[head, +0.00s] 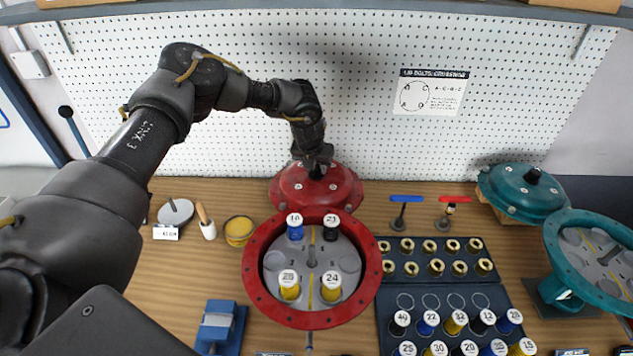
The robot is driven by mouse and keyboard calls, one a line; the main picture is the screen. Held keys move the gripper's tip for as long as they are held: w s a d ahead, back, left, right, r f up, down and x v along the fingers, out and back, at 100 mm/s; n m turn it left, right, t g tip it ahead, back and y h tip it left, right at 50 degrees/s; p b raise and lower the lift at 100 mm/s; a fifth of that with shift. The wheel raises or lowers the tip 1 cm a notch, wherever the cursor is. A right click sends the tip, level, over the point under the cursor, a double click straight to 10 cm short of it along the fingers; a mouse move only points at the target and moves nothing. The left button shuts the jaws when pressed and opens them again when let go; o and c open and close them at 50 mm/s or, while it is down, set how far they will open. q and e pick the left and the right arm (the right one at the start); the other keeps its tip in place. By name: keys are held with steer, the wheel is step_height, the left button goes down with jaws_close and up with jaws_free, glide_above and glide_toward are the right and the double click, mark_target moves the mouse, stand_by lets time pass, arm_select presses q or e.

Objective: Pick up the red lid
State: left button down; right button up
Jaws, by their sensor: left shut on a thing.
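The red lid (316,193) is a domed red disc with a black knob on top, behind the open red housing (369,262). My left gripper (316,170) reaches down over the lid from above and is shut on its knob. The gripper hides most of the knob. The lid sits close behind the housing's far rim; I cannot tell whether it rests on the table or is slightly raised. My right gripper does not show.
The red housing holds several numbered cylinders. A teal lid (523,190) and teal housing (559,256) stand at the right. A dark tray (447,293) holds brass rings and numbered cylinders. Two T-handled tools, a yellow tin (238,230) and a blue block (221,326) are nearby.

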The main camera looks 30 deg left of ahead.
arm_select(q)
steer(key=shift+w+r, duration=0.1)
steer(key=shift+w, duration=0.1)
steer(key=shift+r, duration=0.1)
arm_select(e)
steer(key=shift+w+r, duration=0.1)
